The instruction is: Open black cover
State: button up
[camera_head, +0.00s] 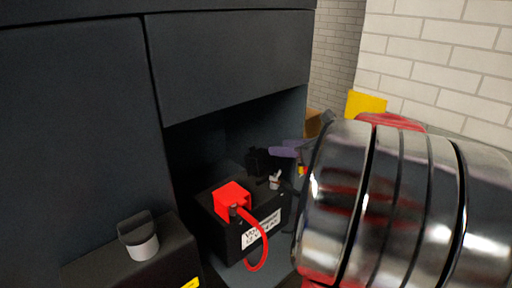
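A black battery (232,240) with a white label stands in the recess of the dark chassis. A red cover (231,197) sits on its left front top, with a red cable looping down the front. The small black cover (259,161) shows at the battery's back right, raised above the top. A pale grey terminal (275,181) shows just in front of it. My gripper (289,150) shows only as a purple-grey tip close to the right of the black cover; I cannot tell whether they touch. The rest of it is hidden behind my shiny arm.
Dark chassis panels (75,130) close the left and top of the recess. A black box with a grey cap (142,246) stands at the front left. A yellow block (365,103) is behind my arm, before a white brick wall (440,60).

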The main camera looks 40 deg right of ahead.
aim_at(253, 147)
jog(key=x, duration=1.3)
jog(key=shift+w+f, duration=0.1)
jog(key=shift+f, duration=0.05)
jog(key=shift+c, duration=0.7)
grip_shut()
jog(key=shift+d, duration=0.1)
